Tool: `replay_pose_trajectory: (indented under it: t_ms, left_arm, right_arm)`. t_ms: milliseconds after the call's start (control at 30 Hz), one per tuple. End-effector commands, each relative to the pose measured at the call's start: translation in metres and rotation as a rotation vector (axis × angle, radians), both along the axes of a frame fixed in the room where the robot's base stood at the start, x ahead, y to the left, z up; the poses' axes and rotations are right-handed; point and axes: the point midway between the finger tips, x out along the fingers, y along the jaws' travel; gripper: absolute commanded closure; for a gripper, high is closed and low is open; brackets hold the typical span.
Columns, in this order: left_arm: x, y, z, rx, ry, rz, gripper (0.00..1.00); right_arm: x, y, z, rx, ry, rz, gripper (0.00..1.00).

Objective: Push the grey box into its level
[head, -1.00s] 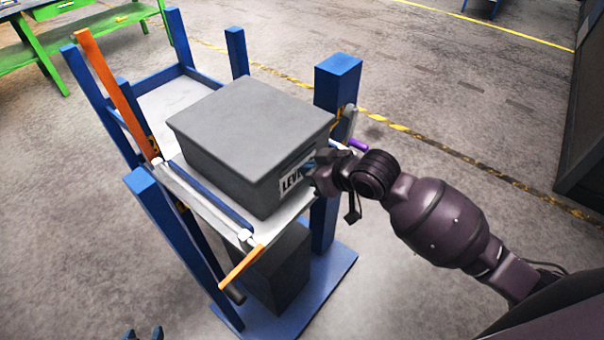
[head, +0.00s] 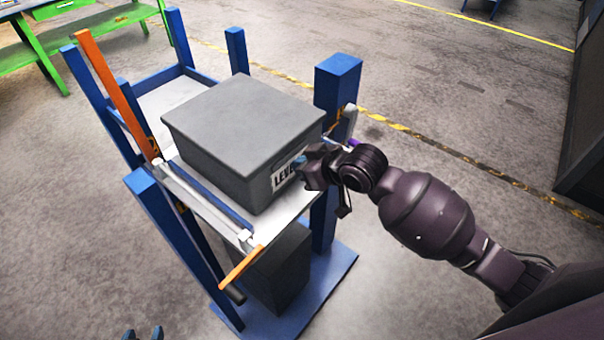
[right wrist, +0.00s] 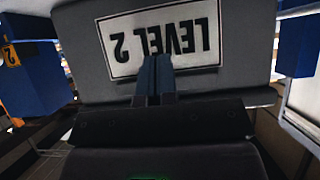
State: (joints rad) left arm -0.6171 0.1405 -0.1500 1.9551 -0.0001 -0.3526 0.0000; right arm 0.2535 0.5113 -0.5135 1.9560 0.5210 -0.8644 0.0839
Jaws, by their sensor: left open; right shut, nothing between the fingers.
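The grey box (head: 240,130) is a lidded box on the upper shelf (head: 292,208) of a blue-posted rack. Its near face carries a white label reading LEVEL, and the right wrist view shows the label (right wrist: 160,40) upside down as LEVEL 2. My right gripper (head: 308,172) is shut and empty, its fingertips at the label on the box's near face. In the right wrist view the shut fingers (right wrist: 154,75) overlap the label's edge and look to be against it. My left gripper (head: 143,334) is open at the bottom edge, mostly out of frame, away from the box.
A dark box (head: 280,270) sits on the lower level. Blue posts (head: 337,85) flank the shelf. A green bench (head: 90,35) is at the far left. Floor around the rack is clear.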

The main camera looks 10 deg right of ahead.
Motion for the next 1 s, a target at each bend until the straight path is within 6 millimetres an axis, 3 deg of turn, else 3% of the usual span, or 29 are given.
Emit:
replay_pose_trajectory:
  t_ms: [500,1000]
  left_arm:
    - [0.000,0.000,0.000,0.000,0.000,0.000,0.49]
    - [0.000,0.000,0.000,0.000,0.000,0.000,0.49]
  right_arm:
    - [0.020,0.016,0.002,0.002,-0.004,0.001,1.00]
    - [0.024,0.019,0.002,0.002,-0.004,0.001,1.00]
